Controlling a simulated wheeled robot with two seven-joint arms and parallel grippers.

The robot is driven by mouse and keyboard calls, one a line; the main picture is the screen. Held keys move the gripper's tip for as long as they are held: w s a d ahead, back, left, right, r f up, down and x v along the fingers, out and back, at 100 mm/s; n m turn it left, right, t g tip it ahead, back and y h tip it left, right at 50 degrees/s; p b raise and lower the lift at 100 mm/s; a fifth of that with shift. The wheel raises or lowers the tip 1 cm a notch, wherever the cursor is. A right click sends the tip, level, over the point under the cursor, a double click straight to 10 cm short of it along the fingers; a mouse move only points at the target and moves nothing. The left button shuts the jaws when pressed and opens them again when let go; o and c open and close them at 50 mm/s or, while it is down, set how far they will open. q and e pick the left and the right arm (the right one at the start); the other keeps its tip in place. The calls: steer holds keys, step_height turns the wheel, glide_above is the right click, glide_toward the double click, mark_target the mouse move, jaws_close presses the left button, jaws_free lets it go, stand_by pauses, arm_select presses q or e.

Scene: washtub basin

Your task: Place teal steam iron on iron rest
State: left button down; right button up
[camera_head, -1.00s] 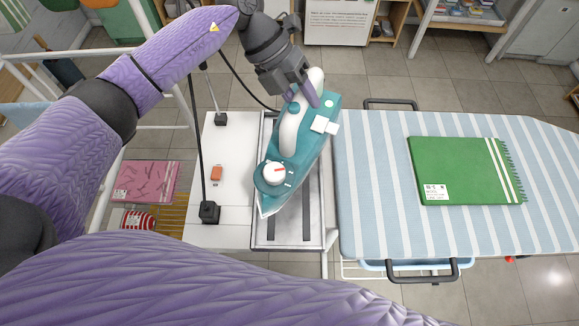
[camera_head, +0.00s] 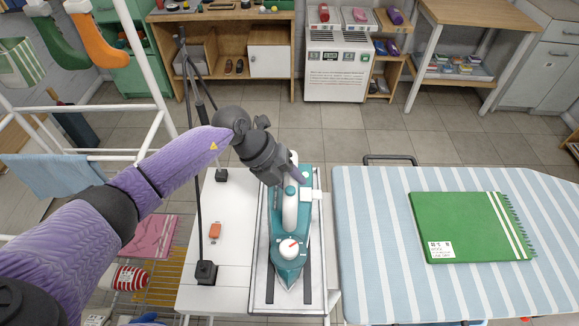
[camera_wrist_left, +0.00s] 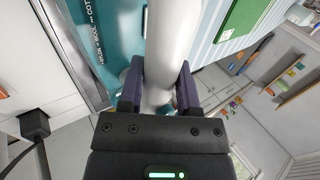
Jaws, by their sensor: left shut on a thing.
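The teal steam iron (camera_head: 287,263) with a white handle is over the metal iron rest (camera_head: 262,290) at the left end of the ironing board. Its pointed tip faces the near side, and its long axis lies roughly along the rest. My left gripper (camera_head: 292,176) is shut on the iron's handle near its far end. The left wrist view shows the two dark fingers (camera_wrist_left: 158,88) on either side of the white handle (camera_wrist_left: 172,40). I cannot tell whether the iron's sole touches the rest. My right gripper is not in view.
A striped ironing board (camera_head: 375,270) extends right, with a folded green cloth (camera_head: 465,225) on it. A white rack frame (camera_head: 150,60) stands at the left.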

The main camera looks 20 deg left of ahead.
arm_select(q)
steer(key=shift+c, duration=1.6)
jaws_free()
steer(key=p+v, duration=0.1)
steer(key=v, duration=1.1)
steer(key=shift+p, duration=0.3)
